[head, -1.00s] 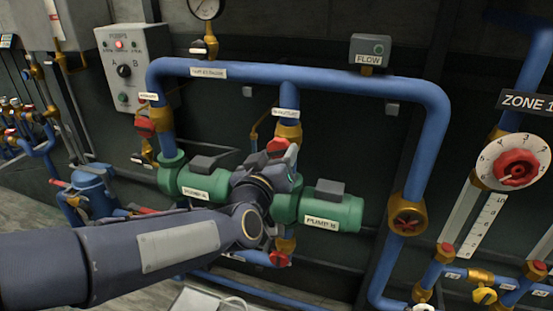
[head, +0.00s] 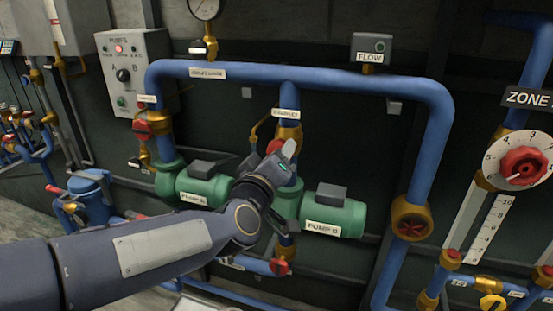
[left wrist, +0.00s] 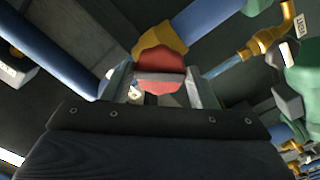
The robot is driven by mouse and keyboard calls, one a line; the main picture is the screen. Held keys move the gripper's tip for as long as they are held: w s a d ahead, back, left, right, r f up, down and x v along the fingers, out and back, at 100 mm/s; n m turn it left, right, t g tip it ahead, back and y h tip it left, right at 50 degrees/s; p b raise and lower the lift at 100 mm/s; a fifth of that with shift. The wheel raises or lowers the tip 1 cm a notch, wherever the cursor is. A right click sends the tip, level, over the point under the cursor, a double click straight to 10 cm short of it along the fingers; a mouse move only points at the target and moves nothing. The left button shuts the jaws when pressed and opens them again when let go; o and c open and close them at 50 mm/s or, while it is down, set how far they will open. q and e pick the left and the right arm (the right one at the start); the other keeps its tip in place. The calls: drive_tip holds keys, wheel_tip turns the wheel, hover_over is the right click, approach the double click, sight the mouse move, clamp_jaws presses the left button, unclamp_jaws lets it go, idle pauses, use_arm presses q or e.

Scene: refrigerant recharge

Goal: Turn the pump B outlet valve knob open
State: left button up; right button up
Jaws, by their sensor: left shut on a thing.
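The red pump B outlet valve knob (head: 273,146) sits on a brass valve body (head: 290,133) on the blue vertical pipe above the pumps. In the head view my left gripper (head: 288,150) covers much of the knob. In the left wrist view the red knob (left wrist: 160,88) lies between the two fingers of my left gripper (left wrist: 163,95), which are shut on it, with the brass body (left wrist: 160,42) just beyond. Green pump B (head: 335,213) is below and to the right. My right gripper is not in view.
Pump A (head: 205,185) is to the left, with its own red outlet knob (head: 141,130). A lower red knob (head: 280,266) sits below my forearm. A brass valve (head: 410,218) is on the right pipe. A blue header pipe (head: 320,78) crosses above.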

use_arm(q)
drive_tip(key=shift+n+b, duration=1.35)
drive_tip(key=shift+n, duration=0.95)
drive_tip(key=n+b, duration=0.2)
drive_tip(key=n, duration=0.1)
drive_tip(key=shift+f+n, duration=0.1)
drive_tip(key=shift+n, duration=0.3)
drive_tip(key=o, duration=1)
drive_tip(key=shift+c, duration=0.2)
